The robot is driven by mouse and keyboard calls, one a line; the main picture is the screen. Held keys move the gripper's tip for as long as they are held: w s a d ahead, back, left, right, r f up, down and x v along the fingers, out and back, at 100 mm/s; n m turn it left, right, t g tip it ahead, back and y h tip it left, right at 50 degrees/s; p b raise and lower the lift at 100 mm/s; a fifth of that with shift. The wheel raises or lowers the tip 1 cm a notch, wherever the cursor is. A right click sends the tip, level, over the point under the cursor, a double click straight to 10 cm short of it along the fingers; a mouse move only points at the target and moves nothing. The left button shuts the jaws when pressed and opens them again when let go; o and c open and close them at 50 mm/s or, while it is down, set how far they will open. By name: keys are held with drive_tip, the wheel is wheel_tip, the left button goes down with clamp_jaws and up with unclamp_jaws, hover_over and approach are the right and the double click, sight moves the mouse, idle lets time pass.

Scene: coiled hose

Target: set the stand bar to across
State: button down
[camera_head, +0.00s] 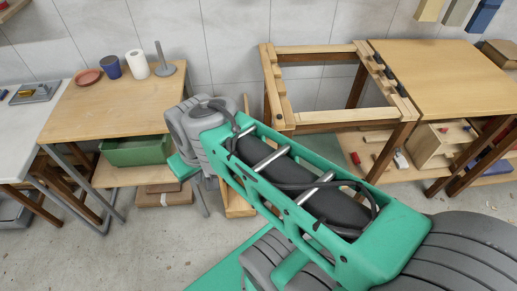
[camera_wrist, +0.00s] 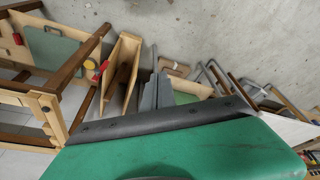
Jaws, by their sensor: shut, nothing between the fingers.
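I cannot tell for certain which part is the stand bar. An open wooden frame stand (camera_head: 326,126) is at the back right in the head view, with light rails around an empty top. A small grey stand (camera_head: 165,70) with an upright post is on the left wooden table; no crossing bar is clear on it. My gripper (camera_wrist: 155,80) shows in the wrist view as grey fingers, shut and empty, above the floor. In the head view my arm hides most of it. It appears low, in front of the left table, apart from both stands.
The left wooden table (camera_head: 110,108) also bears a white roll (camera_head: 137,64), a blue cup (camera_head: 111,67) and a terracotta dish (camera_head: 88,77). A green bin (camera_head: 136,151) sits on its lower shelf. A wooden table (camera_head: 450,75) adjoins the frame.

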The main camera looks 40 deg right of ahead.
drive_tip(key=w+d+f+m+t+y+b, duration=0.15)
drive_tip(key=w+d+f+b, duration=0.25)
drive_tip(key=d+f, duration=0.4)
drive_tip(key=w+d+f+m+g+b, duration=0.1)
drive_tip(key=w+d+f+m+b, duration=0.25)
drive_tip(key=d+f, duration=0.45)
drive_tip(key=s+d+f+m+t+b, duration=0.1)
drive_tip(key=s+d+f+b, duration=0.1)
drive_tip(key=d, duration=0.7)
drive_tip(key=s+d+f+m+t+b, duration=0.1)
drive_tip(key=s+d+f, duration=0.3)
drive_tip(key=d, duration=0.6)
drive_tip(key=shift+f+m+t+h+b, duration=0.3)
drive_tip(key=shift+m+t+h+b, duration=0.15)
drive_tip(key=shift+t, duration=0.3)
drive_tip(key=shift+d, duration=0.1)
drive_tip(key=w+a+f+b, duration=0.1)
drive_tip(key=w+a+f, duration=0.2)
drive_tip(key=w+f, duration=0.5)
drive_tip(key=shift+w+a+f, duration=0.15)
drive_tip(key=shift+w+a, duration=0.15)
drive_tip(key=shift+w, duration=0.05)
